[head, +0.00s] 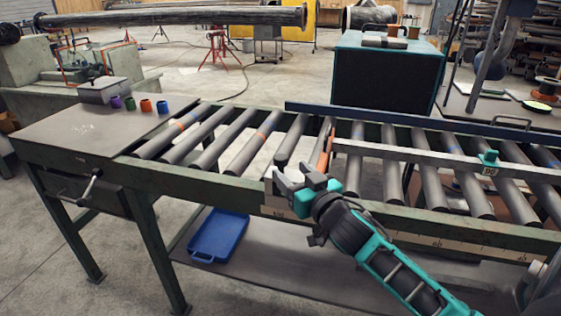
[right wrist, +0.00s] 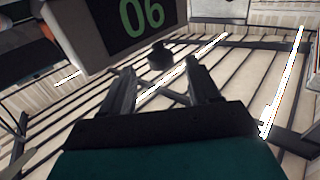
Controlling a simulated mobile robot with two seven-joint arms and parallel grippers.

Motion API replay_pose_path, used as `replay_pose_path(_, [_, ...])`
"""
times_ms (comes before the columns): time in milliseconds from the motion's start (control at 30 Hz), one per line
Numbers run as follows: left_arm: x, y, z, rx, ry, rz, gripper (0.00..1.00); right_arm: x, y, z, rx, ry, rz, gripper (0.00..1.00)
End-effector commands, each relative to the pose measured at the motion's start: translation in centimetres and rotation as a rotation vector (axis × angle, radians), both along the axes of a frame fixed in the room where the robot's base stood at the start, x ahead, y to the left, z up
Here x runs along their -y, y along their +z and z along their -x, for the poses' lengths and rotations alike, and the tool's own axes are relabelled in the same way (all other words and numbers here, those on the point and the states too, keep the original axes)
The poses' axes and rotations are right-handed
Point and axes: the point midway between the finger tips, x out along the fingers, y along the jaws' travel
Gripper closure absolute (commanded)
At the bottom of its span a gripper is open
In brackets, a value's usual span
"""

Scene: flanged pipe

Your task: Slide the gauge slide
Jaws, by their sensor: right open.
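The gauge slide looks to be the small teal piece (head: 488,158) with a pale marked plate below it, set on the light metal rail (head: 430,158) at the right of the roller table in the head view. My right gripper (head: 288,180) is in front of the table's near edge, well left of the slide and apart from it. Its jaws are open and empty. In the right wrist view the open fingers (right wrist: 162,85) point towards the ceiling, and the slide is not seen there. My left gripper is not in view.
The roller table (head: 205,186) runs across the view. An upright orange-edged plate (head: 322,146) stands at the rail's left end. Small coloured cups stand at the left. A dark teal box (head: 385,78) stands behind. A sign reading 06 (right wrist: 140,18) hangs overhead.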

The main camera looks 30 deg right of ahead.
Motion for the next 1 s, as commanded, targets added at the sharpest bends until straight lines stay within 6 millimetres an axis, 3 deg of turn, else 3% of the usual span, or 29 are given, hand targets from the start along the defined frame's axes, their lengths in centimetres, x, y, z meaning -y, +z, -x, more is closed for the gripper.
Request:
replay_pose_path(200, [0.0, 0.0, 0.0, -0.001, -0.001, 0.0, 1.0, 0.3, 0.2, -3.6, 0.002, -0.001, 0.002, 0.39])
replay_pose_path(400, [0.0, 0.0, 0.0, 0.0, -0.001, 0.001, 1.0, 0.5, 0.0, -5.5, 0.0, -0.001, 0.002, 0.39])
replay_pose_path(800, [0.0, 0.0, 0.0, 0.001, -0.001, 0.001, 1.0, 0.5, 0.0, -6.0, -0.001, -0.001, 0.001, 0.39])
replay_pose_path(1000, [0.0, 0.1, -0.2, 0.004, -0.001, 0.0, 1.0, 0.5, 0.0, -6.0, -0.001, -0.001, 0.001, 0.57])
